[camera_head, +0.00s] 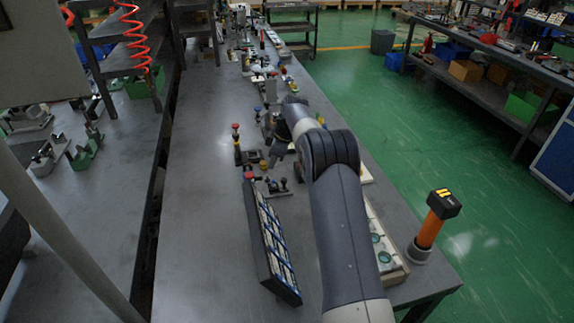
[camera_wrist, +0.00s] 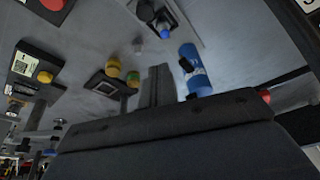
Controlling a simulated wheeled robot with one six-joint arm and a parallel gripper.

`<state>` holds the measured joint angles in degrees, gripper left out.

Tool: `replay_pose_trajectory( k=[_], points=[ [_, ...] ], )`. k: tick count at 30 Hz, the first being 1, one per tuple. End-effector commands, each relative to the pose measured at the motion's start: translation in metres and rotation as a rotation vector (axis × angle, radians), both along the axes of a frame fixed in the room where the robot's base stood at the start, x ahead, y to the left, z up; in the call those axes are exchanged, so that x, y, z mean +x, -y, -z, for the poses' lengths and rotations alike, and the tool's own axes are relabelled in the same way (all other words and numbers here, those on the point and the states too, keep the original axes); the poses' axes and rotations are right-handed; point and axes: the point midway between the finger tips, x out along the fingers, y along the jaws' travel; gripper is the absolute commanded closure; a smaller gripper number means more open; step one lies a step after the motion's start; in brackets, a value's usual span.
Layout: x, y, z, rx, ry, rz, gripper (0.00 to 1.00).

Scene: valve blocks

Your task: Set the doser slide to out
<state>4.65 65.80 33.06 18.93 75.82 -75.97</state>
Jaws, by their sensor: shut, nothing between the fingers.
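My gripper (camera_wrist: 155,85) rises in the middle of the wrist view with its fingers together and nothing between them. To its right stands a blue cylinder (camera_wrist: 196,72) with a pale label and a dark part on its side. Above, a dark fitting with a blue tip (camera_wrist: 163,28) sits on a pale plate. I cannot tell for sure which part is the doser slide or how it is set. In the head view my arm reaches over the bench and hides much of what lies behind it; the fingertips do not show clearly there.
In the head view, a long slanted panel (camera_head: 270,245) and an orange post (camera_head: 430,228) stand on the bench (camera_head: 200,210). Its left part is clear.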

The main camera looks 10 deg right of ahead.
Motion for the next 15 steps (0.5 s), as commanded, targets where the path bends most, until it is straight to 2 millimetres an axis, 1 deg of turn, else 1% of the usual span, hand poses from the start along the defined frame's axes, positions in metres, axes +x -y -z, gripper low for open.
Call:
replay_pose_trajectory(
  k=[1,3,8,10,15],
  points=[
    [0.000,-0.004,0.010,0.000,-0.005,-0.001,1.00],
    [0.003,-0.008,0.025,0.001,-0.004,0.000,1.00],
    [0.007,-0.019,0.055,0.000,-0.003,-0.001,1.00],
    [0.002,-0.004,0.051,-0.001,0.000,0.005,1.00],
    [-0.006,0.014,0.053,-0.001,-0.001,0.003,1.00]
  ],
)
